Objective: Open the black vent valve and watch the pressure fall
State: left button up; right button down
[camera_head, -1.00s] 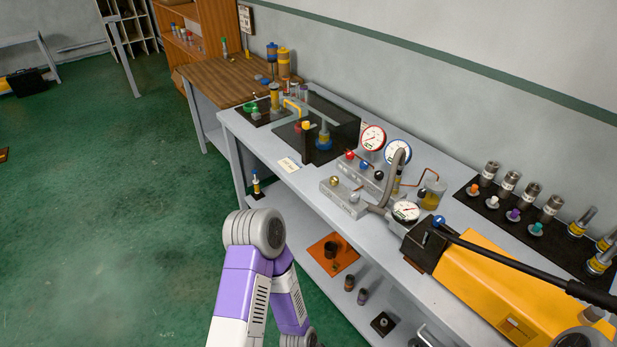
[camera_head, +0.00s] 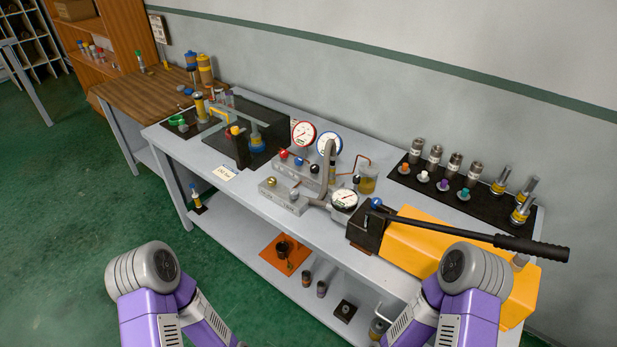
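A metal manifold block on the bench carries a red knob (camera_head: 283,155), a blue knob (camera_head: 299,162) and a small black knob (camera_head: 314,168) in a row. The black knob is the likely vent valve; its open or shut position is too small to tell. Behind the block stand a red-rimmed gauge (camera_head: 304,134) and a blue-rimmed gauge (camera_head: 329,144). A third white-faced gauge (camera_head: 344,199) sits on the pipe near the pump. Their readings are too small to read surely.
A yellow hand pump (camera_head: 420,250) with a long black lever (camera_head: 480,234) stands at the right of the bench. A black mat (camera_head: 402,181) with several fittings lies behind it. A lower front block (camera_head: 283,197) has a brass knob. A black-walled box (camera_head: 275,122) stands left.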

aim_at(314, 168)
jog(key=u, duration=1.2)
jog(key=i, duration=1.65)
jog(key=z, duration=0.8)
